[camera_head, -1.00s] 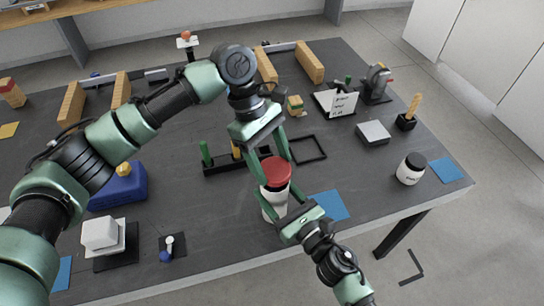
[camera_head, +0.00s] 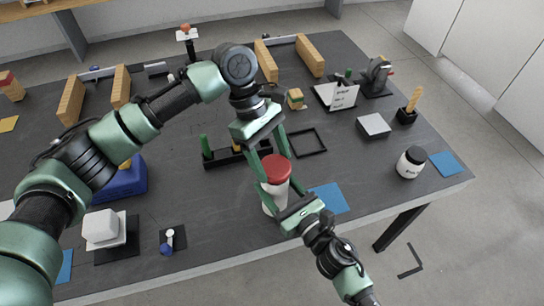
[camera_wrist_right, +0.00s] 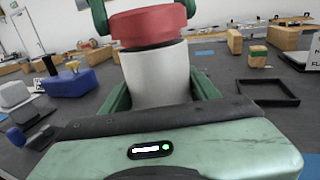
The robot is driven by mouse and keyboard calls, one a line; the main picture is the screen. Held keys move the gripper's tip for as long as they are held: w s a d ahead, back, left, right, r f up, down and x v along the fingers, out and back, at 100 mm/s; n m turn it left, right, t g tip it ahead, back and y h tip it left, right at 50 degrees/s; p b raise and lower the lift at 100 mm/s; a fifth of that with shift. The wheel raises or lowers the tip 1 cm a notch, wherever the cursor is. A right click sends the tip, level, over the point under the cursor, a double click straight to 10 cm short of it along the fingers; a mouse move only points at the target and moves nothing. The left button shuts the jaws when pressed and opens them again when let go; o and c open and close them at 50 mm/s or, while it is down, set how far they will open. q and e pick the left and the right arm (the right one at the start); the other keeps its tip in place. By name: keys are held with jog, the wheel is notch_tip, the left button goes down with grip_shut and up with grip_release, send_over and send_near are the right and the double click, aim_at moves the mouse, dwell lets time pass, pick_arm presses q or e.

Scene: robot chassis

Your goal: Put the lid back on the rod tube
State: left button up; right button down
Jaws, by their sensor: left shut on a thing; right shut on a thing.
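The rod tube (camera_head: 272,200) is a white cylinder standing near the table's front edge, with the red lid (camera_head: 277,167) at its top. My left gripper (camera_head: 275,165) comes down from above and is shut on the red lid. My right gripper (camera_head: 278,200) reaches in from the front, low down, and is shut on the tube. In the right wrist view the tube (camera_wrist_right: 157,75) stands upright between my fingers. The lid (camera_wrist_right: 148,24) is over its mouth, with a thin dark band between them; I cannot tell whether it is fully seated.
A dark rack (camera_head: 222,158) with a green peg stands left of the tube. A blue mat (camera_head: 330,198) lies to the right, and an empty black frame (camera_head: 308,143) behind. A white jar with a black lid (camera_head: 409,165) stands farther right. Bare table lies between.

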pick_arm(q)
jog(key=shift+f, duration=0.6)
dwell(0.3)
jog(key=o, duration=1.4)
jog(key=v, duration=1.2)
jog(key=shift+f, duration=0.1)
pick_arm(e)
jog(key=shift+c, duration=1.5)
grip_release()
